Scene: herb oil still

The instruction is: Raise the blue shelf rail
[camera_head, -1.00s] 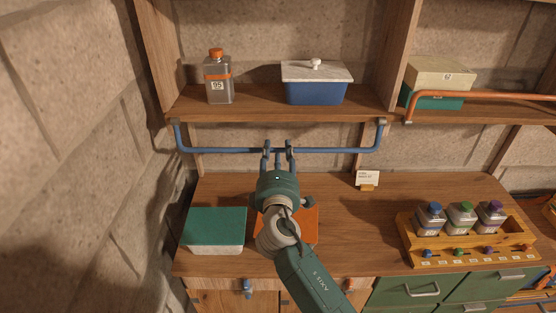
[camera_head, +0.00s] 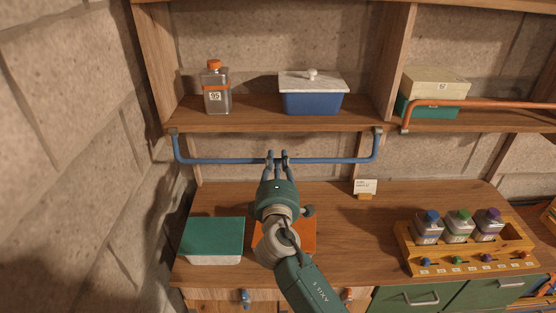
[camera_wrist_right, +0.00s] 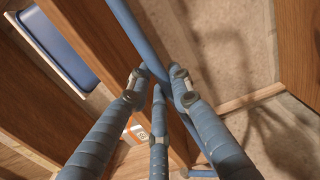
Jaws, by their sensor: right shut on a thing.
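The blue shelf rail (camera_head: 225,161) hangs level below the front edge of the wooden shelf (camera_head: 258,116), its two ends bent upward to dark brackets under the board. My right gripper (camera_head: 278,158) is shut on the rail near its middle, with the arm coming up from below. In the right wrist view the blue rail (camera_wrist_right: 128,28) runs down between the wrapped blue fingers (camera_wrist_right: 160,88), which close around it; the fingers hide part of it. My left gripper is in neither view.
On the shelf stand an orange-capped bottle (camera_head: 216,92) and a blue box (camera_head: 312,98) with a pale lid. On the counter are a green-topped box (camera_head: 213,240), a small card (camera_head: 365,187) and a wooden rack (camera_head: 410,250) of bottles. An orange rail (camera_head: 480,104) is at right.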

